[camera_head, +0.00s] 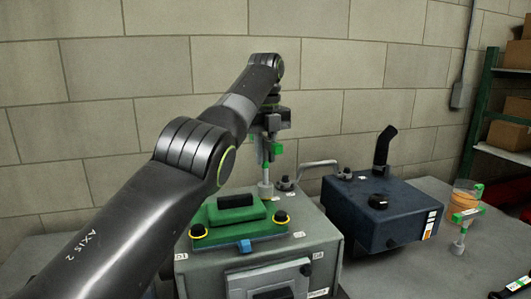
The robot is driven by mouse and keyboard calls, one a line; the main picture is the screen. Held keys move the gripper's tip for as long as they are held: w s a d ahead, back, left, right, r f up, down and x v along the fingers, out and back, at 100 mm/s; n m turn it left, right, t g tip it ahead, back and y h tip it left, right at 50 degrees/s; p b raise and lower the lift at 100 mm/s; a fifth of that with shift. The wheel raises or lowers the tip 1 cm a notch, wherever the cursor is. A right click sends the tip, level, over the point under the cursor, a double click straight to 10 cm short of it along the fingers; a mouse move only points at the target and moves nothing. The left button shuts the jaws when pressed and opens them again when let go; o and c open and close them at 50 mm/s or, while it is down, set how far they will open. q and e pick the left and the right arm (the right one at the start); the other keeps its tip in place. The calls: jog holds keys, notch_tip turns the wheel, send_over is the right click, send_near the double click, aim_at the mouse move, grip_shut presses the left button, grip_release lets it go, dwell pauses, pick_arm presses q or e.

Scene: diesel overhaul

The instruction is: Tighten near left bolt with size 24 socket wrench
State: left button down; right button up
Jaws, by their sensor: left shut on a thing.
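My left gripper (267,140) hangs above the far side of the grey engine block, shut on a socket wrench (265,175) with green handle parts and a grey shaft. The wrench is upright, its socket end low behind the green cover (228,214); I cannot tell whether it touches anything there. A far right bolt (284,183) shows behind. No wrench size is readable. My right gripper is out of view.
A dark blue box (382,212) with a black pipe stands right of the block. Another green-handled socket tool (463,232) stands on the grey table (405,275), near an orange container (464,195). Shelves with cartons (508,136) are at far right. My left arm crosses the left side.

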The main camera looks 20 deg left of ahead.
pick_arm(q)
jog(key=m, duration=0.5)
jog(key=shift+r+p, duration=0.8)
jog(key=shift+r, duration=0.1)
jog(key=shift+s+f, duration=0.1)
